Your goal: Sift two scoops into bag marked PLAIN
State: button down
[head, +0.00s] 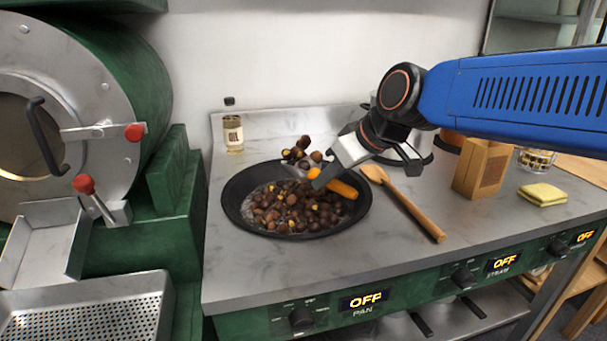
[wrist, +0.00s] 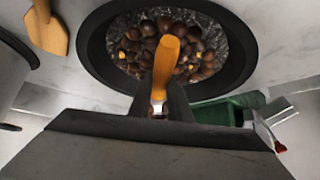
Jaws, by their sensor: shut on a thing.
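A black pan (head: 232,205) holds many dark brown chestnuts (head: 290,212), some split to show yellow; it also shows in the wrist view (wrist: 97,50). My gripper (head: 326,178) is over the pan, shut on a tool with an orange handle (head: 344,188). In the wrist view the handle (wrist: 166,65) stands between the fingers, above the chestnuts. A small cluster of chestnuts (head: 304,150) sits raised above the heap, beside the gripper; the tool's head is mostly hidden. A brown paper bag (head: 482,168) stands upright on the counter at right; no marking on it is readable.
A wooden spatula (head: 408,205) lies between pan and bag. An oil bottle (head: 233,130) stands behind the pan. A yellow cloth (head: 542,194) and a glass jar (head: 536,160) are at right. A green and steel drum machine (head: 85,90) fills the left. The front counter strip is clear.

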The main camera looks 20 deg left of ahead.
jog(key=shift+w+d, duration=0.3)
jog(key=shift+w, duration=0.3)
jog(key=s, duration=0.1)
jog(key=s+a, duration=0.1)
jog(key=s, duration=0.1)
jog(key=s+a, duration=0.1)
jog(key=shift+s+a, duration=0.2)
jog(key=shift+s, duration=0.05)
jog(key=w, duration=0.1)
jog(key=w+d, duration=0.1)
jog(key=w, duration=0.1)
jog(key=w+d, duration=0.1)
jog(key=shift+w+d, duration=0.2)
jog(key=shift+w, duration=0.05)
jog(key=shift+s, duration=0.1)
